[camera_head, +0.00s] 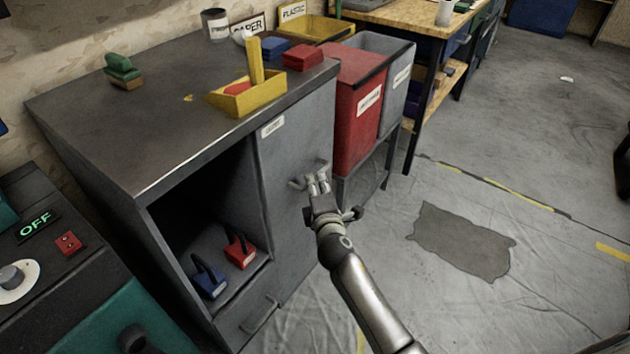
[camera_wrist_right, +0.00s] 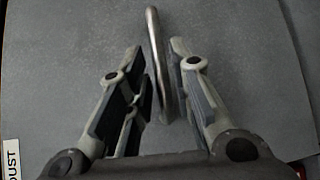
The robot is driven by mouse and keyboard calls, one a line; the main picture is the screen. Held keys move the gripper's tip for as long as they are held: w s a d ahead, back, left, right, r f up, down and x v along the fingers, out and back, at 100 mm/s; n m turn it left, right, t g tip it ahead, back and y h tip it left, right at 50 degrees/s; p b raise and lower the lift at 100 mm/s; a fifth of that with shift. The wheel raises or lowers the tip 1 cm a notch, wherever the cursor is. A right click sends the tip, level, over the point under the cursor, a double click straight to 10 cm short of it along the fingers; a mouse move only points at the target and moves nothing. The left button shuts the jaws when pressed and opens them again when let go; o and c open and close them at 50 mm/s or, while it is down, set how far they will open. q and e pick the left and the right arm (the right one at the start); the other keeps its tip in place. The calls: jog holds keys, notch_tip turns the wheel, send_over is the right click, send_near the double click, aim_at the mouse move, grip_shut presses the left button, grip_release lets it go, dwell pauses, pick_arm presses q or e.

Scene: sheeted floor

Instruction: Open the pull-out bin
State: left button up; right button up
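The pull-out bin's grey front panel (camera_head: 290,145) is part of the grey cabinet and carries a small white label (camera_head: 272,127). It looks closed. Its metal bar handle (camera_head: 322,166) sticks out from the panel; in the right wrist view the handle (camera_wrist_right: 156,60) runs up and down. My right gripper (camera_head: 318,182) is at the handle. In the right wrist view its two fingers (camera_wrist_right: 158,95) are apart, one on each side of the handle, with a visible gap on the left. My left gripper is not in view.
The cabinet (camera_head: 150,125) has an open compartment with a blue and a red object. A red bin (camera_head: 355,110) and a grey bin (camera_head: 396,88) stand beyond the panel. A dark floor patch (camera_head: 462,240) lies on clear floor at right.

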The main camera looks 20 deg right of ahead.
aim_at(315, 177)
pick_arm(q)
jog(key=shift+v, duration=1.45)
pick_arm(e)
jog(key=shift+w+d+f, duration=0.1)
jog(key=shift+w, duration=0.7)
jog(key=shift+w+d+f, duration=0.1)
jog(key=shift+w, duration=0.7)
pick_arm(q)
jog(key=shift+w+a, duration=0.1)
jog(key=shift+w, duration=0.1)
pick_arm(e)
jog(key=shift+c, duration=0.2)
grip_shut()
